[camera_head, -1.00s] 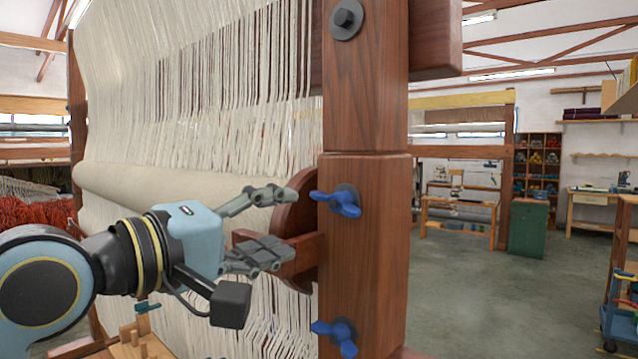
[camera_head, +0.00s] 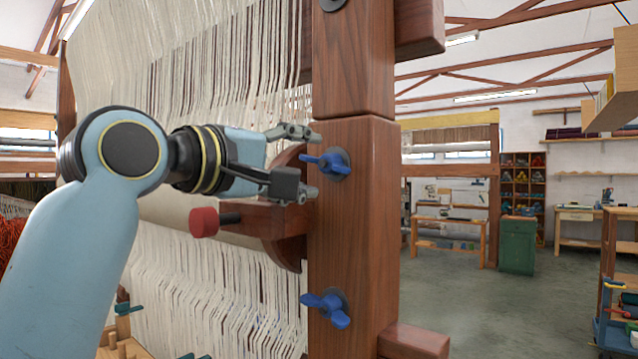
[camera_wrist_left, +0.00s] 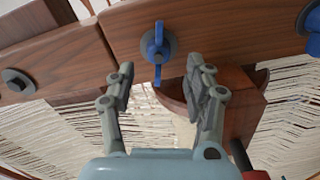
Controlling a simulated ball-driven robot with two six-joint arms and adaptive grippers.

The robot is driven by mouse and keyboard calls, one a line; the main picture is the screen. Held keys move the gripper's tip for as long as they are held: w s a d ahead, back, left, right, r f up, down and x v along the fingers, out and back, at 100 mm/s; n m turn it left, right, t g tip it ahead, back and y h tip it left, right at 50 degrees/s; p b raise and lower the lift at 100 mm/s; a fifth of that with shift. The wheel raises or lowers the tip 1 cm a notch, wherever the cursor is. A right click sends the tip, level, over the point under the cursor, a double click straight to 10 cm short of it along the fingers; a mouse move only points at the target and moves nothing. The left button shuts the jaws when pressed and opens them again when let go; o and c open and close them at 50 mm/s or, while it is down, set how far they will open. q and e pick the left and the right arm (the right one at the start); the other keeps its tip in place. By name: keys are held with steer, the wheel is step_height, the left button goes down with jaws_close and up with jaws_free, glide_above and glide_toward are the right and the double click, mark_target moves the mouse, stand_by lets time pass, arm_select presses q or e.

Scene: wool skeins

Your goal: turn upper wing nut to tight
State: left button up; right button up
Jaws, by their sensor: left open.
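The upper wing nut (camera_head: 328,163) is blue, on a dark round washer on the wooden loom post (camera_head: 352,235). Its wings lie roughly level, dipping slightly to the right. My left gripper (camera_head: 311,164) is open just in front of it, one finger above and one below its height. In the left wrist view the upper wing nut (camera_wrist_left: 158,44) is centred just beyond the gap between the open fingertips (camera_wrist_left: 160,70). The fingers appear not to touch it. The lower wing nut (camera_head: 328,308), also blue, is further down the post. My right gripper is out of view.
A wooden arm with a red knob (camera_head: 204,222) and a curved bracket (camera_head: 290,250) sit just below my gripper. Pale warp threads (camera_head: 200,290) hang behind. A wooden beam end (camera_head: 412,342) juts out low right. Open floor (camera_head: 480,310) lies right of the post.

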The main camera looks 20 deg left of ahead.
mark_target(323, 164)
arm_select(q)
steer(key=shift+p+x, duration=0.3)
steer(key=shift+x, duration=1.8)
steer(key=shift+r, duration=0.1)
jaws_close()
